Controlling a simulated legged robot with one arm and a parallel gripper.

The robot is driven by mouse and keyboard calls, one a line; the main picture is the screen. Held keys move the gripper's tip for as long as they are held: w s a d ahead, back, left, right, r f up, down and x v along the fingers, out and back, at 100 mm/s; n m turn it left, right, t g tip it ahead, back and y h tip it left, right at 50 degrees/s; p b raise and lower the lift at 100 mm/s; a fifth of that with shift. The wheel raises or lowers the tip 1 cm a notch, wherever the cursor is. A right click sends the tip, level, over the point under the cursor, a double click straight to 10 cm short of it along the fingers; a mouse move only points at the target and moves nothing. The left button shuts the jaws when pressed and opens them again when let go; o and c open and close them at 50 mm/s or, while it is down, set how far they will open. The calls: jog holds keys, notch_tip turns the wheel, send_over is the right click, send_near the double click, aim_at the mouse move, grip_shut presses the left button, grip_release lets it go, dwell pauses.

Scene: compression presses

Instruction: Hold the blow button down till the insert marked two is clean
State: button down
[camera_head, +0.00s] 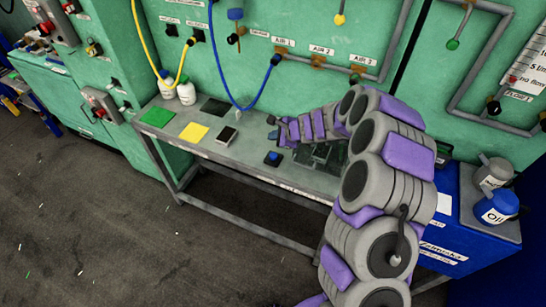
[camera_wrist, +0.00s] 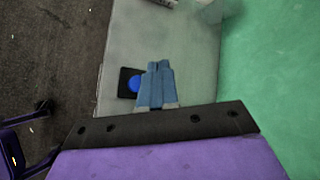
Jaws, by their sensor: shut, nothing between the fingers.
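A round blue button on a black square base (camera_head: 273,157) sits on the grey bench (camera_head: 205,148); I take it for the blow button. The blue button also shows in the wrist view (camera_wrist: 134,84), just left of my fingers. My gripper (camera_head: 272,127) is over the bench, beyond the button in the head view. In the wrist view my gripper (camera_wrist: 159,66) has its two blue-grey fingers together, with nothing seen between them. Whether it touches anything is unclear. A dark block with a pale edge (camera_head: 226,135) lies left of the gripper. No mark "two" is legible.
Green (camera_head: 158,117), yellow (camera_head: 194,132) and dark (camera_head: 215,107) plates lie on the bench. A blue hose (camera_head: 240,106) hangs close to my gripper. The green wall (camera_head: 222,62) with "AIR" labels stands behind. Bottles (camera_head: 497,207) stand on a blue cabinet at right.

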aim_at(275, 157)
jog(key=f+b, duration=0.2)
jog(key=f, duration=0.1)
jog(key=f+b, duration=0.3)
jog(key=shift+d+f, duration=0.2)
jog(key=shift+f, duration=0.4)
jog(key=shift+a, duration=0.1)
dwell(1.4)
jog(key=shift+f+b, duration=0.3)
jog(key=shift+b, duration=0.15)
